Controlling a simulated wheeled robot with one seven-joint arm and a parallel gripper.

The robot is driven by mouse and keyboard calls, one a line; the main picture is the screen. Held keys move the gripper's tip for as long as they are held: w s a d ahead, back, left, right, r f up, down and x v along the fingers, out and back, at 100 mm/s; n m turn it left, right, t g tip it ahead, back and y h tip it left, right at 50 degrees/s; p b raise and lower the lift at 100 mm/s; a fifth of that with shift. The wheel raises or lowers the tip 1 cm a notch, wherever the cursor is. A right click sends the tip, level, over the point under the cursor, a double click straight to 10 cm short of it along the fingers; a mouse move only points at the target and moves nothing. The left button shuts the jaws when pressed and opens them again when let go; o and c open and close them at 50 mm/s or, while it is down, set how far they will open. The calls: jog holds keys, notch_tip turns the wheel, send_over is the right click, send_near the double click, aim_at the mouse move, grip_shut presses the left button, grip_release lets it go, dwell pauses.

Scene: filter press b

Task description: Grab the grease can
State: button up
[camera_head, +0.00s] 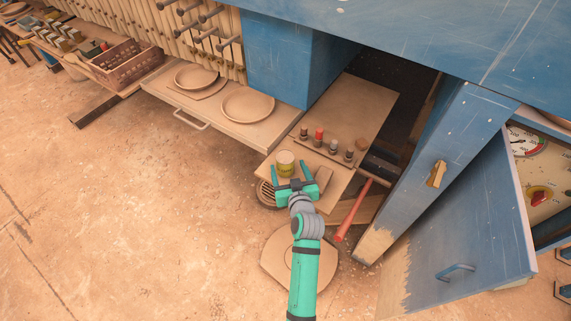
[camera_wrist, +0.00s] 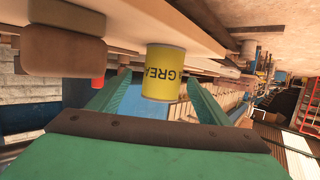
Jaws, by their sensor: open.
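The grease can (camera_head: 285,163) is a small yellow can with a pale lid. It stands near the front edge of a tan shelf (camera_head: 335,193) in the open blue cabinet. In the wrist view the can shows between the two spread fingers, with a gap on each side. I cannot tell how deep it sits between them.
A tan block (camera_head: 323,179) lies right of the can, close to my gripper. Several small bottles, one red-topped (camera_head: 319,135), stand behind. A red-handled tool (camera_head: 353,210) leans at the right. The blue door (camera_head: 470,230) stands open. Plates (camera_head: 247,104) rest on a drawer at left.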

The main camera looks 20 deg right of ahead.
jog(key=x, duration=0.4)
jog(key=shift+w+a+r, duration=0.1)
jog(key=shift+a+r, duration=0.05)
jog(key=shift+a, duration=0.1)
jog(key=c, duration=1.2)
jog(key=shift+c, duration=0.9)
jog(key=shift+r, duration=0.1)
